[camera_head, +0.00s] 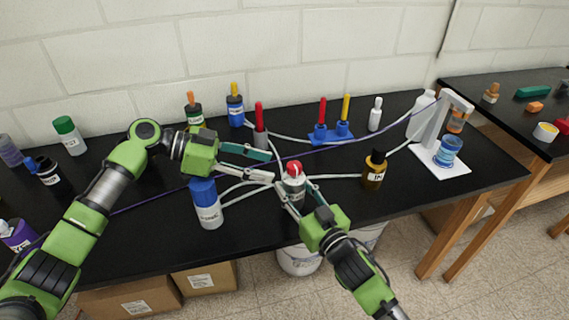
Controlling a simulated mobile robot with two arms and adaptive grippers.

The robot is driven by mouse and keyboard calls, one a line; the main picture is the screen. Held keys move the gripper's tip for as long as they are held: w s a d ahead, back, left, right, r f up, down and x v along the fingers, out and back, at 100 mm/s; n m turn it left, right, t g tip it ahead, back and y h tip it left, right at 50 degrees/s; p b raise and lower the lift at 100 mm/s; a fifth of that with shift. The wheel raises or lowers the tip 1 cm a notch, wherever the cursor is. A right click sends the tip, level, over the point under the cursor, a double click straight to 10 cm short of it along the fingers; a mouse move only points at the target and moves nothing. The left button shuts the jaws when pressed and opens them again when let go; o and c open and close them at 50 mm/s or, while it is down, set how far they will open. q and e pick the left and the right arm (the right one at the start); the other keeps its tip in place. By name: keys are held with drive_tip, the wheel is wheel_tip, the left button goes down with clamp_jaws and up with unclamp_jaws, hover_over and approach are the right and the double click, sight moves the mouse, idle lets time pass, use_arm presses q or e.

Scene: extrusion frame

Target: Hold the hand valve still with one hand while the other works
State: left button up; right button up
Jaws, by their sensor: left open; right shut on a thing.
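The only thing between my grippers is a small upright labelled piece with a red top (294,168) and a pale body, near the table's front edge. I take it to be the hand valve, though its shape is partly hidden by fingers. My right gripper (297,188) reaches in from the front and is shut on its body, one finger on each side. My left gripper (272,167) is open, just left of the red top, with its fingers pointing right. I cannot tell whether its tips touch the piece.
White tubes run across the black table (150,230). A blue-capped bottle (208,208) stands close below my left gripper, and a dark bottle (374,170) stands to the right. A blue base (330,135) and a white stand (430,122) are behind. White buckets (300,262) sit below.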

use_arm(q)
drive_tip(key=s+a, duration=0.1)
drive_tip(key=a, duration=0.5)
drive_tip(key=shift+a, duration=0.35)
use_arm(e)
drive_tip(key=o, duration=1.3)
